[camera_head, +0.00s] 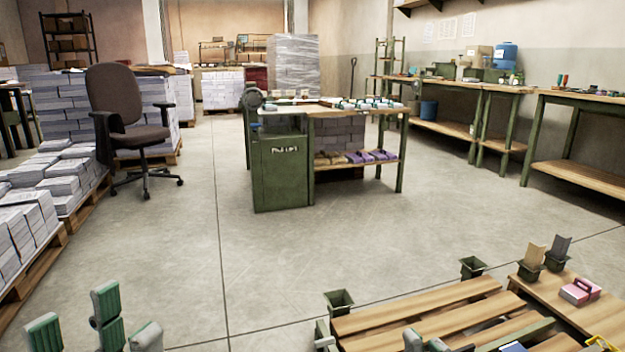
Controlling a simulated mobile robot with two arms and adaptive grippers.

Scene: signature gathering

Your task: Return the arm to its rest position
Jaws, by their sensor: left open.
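My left gripper (98,325) is at the bottom left edge of the head view. Its green-and-grey fingers stand apart, pointing up, with nothing between them. It is over bare floor, clear of the pallets. Grey finger-like parts of my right gripper (424,342) show at the bottom edge, in front of the slatted wooden surface. Most of that gripper is cut off, so its opening cannot be made out. The rest of both arms is out of view.
A slatted wooden surface (415,308) with green holders and a pink item (580,291) is at the lower right. Paper stacks (60,185) line the left, near an office chair (130,110). A green workbench (280,170) stands mid-room. The floor between is clear.

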